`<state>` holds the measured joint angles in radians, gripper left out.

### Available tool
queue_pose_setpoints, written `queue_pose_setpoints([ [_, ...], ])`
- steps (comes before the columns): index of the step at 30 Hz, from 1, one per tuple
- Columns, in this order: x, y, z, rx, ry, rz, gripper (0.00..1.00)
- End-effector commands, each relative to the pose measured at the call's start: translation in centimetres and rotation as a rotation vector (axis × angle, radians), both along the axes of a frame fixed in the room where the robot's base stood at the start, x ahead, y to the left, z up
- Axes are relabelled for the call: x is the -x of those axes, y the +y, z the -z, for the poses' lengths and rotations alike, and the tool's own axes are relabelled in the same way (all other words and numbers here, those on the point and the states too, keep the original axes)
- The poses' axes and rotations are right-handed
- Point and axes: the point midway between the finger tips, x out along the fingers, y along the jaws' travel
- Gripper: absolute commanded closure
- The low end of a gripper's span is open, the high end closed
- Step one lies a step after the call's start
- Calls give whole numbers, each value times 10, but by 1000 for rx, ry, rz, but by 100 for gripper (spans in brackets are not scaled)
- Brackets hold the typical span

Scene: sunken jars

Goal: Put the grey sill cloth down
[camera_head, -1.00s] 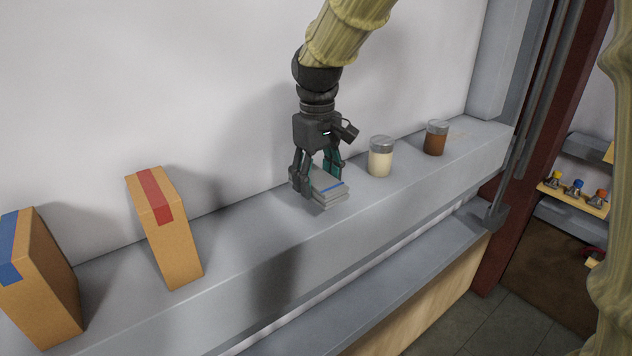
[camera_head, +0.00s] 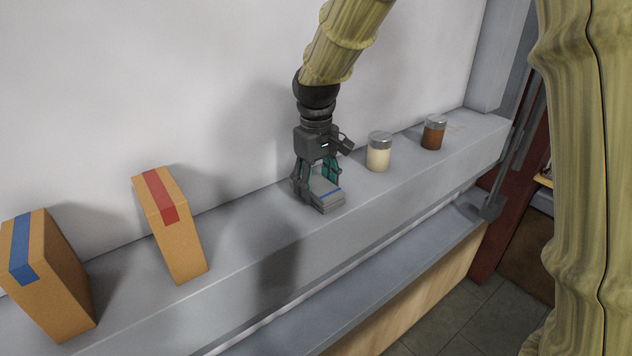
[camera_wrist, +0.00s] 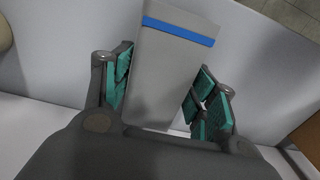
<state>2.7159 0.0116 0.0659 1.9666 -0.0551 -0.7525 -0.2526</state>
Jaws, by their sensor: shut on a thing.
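The grey sill cloth (camera_head: 328,200) is a flat folded pad with a blue stripe. My gripper (camera_head: 317,181) points down over the sill (camera_head: 235,237) and is shut on the cloth. In the wrist view the cloth (camera_wrist: 172,75) lies between the green-padded fingers (camera_wrist: 162,90), its striped end sticking out past them. The cloth is at sill height or just above; I cannot tell whether its underside touches, as that side is hidden.
A cream jar (camera_head: 379,154) and a brown jar (camera_head: 433,134) stand on the sill right of my gripper. A red-taped box (camera_head: 177,235) and a blue-taped box (camera_head: 50,280) stand to the left. Bare sill lies between the red-taped box and the cloth. The wall is close behind.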

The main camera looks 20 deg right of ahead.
Motion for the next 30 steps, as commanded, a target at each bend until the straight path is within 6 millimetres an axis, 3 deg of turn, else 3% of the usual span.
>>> queue_pose_setpoints([
  [3, 0, 0, 3, 0, 0, 0, 61],
  [4, 0, 0, 3, 0, 0, 0, 39],
  [7, 0, 0, 3, 0, 0, 0, 21],
  [21, 0, 0, -3, 0, -1, 0, 21],
  [30, -1, 0, -45, -1, -5, 0, 21],
])
